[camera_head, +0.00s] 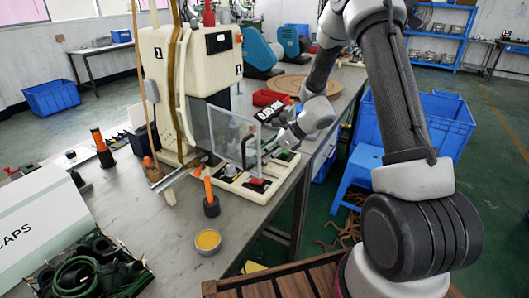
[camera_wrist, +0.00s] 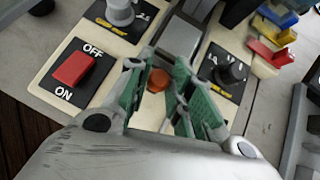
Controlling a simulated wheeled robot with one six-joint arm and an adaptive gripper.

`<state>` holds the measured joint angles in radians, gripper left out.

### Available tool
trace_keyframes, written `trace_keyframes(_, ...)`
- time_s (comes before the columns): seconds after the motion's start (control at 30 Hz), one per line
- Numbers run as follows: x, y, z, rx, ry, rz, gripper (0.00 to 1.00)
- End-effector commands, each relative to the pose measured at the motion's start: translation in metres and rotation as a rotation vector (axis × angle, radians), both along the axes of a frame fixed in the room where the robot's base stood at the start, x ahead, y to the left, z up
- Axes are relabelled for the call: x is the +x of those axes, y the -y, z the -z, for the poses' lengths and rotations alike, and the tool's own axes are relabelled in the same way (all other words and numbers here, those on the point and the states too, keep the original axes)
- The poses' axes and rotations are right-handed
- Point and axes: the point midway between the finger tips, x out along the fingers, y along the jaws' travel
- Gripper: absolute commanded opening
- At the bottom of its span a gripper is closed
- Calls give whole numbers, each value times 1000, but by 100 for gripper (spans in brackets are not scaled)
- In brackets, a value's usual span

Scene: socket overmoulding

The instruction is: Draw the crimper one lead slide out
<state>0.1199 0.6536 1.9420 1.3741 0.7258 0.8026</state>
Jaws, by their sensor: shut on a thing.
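Crimper one (camera_head: 165,80) is the cream machine on the bench, marked 1, with a clear guard (camera_head: 228,135) at its front. My gripper (camera_head: 268,143) is in front of it, low over its control panel, just right of the guard. In the wrist view my gripper (camera_wrist: 160,98) has green pads on both sides of a small orange-brown knob (camera_wrist: 157,80). The knob lies in line with a grey metal bar (camera_wrist: 183,45), which looks like the lead slide. The gripper is shut on the slide's knob. The exact contact is partly hidden by the fingers.
The panel has a red ON/OFF switch (camera_wrist: 73,68) and a black dial (camera_wrist: 230,73) beside the fingers. Coloured levers (camera_wrist: 272,38) stand at the upper right. An orange-handled tool (camera_head: 210,198) and a small bowl (camera_head: 208,241) are on the bench nearby.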

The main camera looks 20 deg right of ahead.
Motion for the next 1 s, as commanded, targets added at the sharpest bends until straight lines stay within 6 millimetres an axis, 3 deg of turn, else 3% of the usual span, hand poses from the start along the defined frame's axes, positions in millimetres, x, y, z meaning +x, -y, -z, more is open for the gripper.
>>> trace_keyframes(0.33, -57, 59, 0, -2, -1, 6, 0)
trace_keyframes(0.77, -68, 69, 1, -2, -2, 1, 0)
trace_keyframes(0.8, -68, 69, 1, -3, -3, 1, 28)
trace_keyframes(0.9, -68, 68, 1, -2, -3, 1, 44)
trace_keyframes(1.0, -68, 68, 0, -1, -2, 1, 44)
